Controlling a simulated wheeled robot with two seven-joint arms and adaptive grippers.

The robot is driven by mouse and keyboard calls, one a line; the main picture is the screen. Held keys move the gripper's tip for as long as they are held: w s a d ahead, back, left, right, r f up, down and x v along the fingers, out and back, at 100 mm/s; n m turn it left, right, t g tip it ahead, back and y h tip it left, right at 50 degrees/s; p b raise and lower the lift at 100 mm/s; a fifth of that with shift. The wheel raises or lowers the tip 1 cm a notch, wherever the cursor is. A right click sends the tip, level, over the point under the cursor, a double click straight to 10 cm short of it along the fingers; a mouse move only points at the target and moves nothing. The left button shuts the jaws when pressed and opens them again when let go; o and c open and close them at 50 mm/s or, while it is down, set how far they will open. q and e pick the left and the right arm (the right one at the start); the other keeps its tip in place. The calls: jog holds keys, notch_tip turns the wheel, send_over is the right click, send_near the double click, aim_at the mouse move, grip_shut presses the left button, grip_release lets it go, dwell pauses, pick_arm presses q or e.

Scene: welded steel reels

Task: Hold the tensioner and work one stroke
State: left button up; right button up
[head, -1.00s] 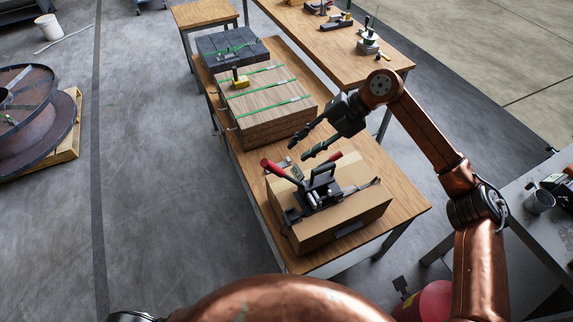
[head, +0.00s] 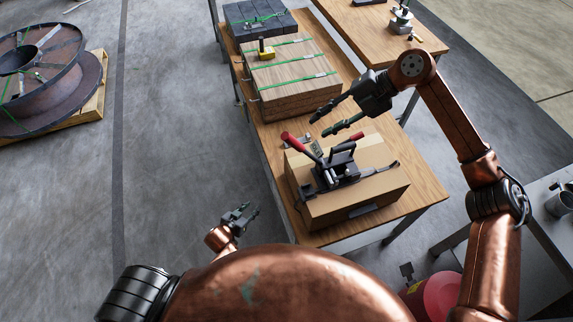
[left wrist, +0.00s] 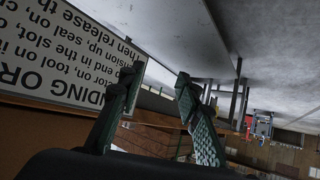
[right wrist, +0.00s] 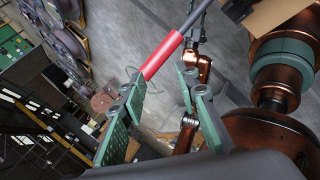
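The tensioner (head: 338,170) is a black tool lying on top of a brown cardboard box (head: 345,213). One red-gripped lever (head: 291,138) slants up to the left; a second red part shows behind its black frame. My right gripper (head: 320,127) is open and empty, just above and behind the tensioner, apart from the lever. In the right wrist view a red grip (right wrist: 162,55) passes beyond the open fingers (right wrist: 160,82). My left gripper (head: 245,212) is low, left of the table. Its fingers are apart and empty in the left wrist view (left wrist: 158,78).
The box stands on a wooden table (head: 425,190). Strapped boards (head: 290,75) with a yellow-and-black tool (head: 266,48) and dark blocks (head: 260,20) sit farther back. A printed sign (left wrist: 60,60) appears upside down in the left wrist view.

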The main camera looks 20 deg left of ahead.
pick_arm(q)
jog(key=w+d+r+t+h, duration=0.15)
jog(key=d+r, duration=0.25)
jog(key=r, duration=0.5)
jog(key=w+d+r+t+h, duration=0.1)
jog(key=w+d+r+t, duration=0.15)
jog(key=r, duration=0.65)
jog(key=m+t+h, duration=0.1)
jog(key=m+h, duration=0.1)
jog(key=h, duration=0.3)
send_near(305, 151)
jog(key=w+d+f, duration=0.1)
jog(key=w+f, duration=0.1)
jog(key=w, duration=0.1)
jog(key=shift+x, duration=3.8)
jog(key=shift+c, duration=0.5)
grip_shut()
jog(key=shift+r, duration=0.1)
jog(key=c, duration=0.6)
grip_release()
jog(key=shift+w, duration=0.1)
grip_shut()
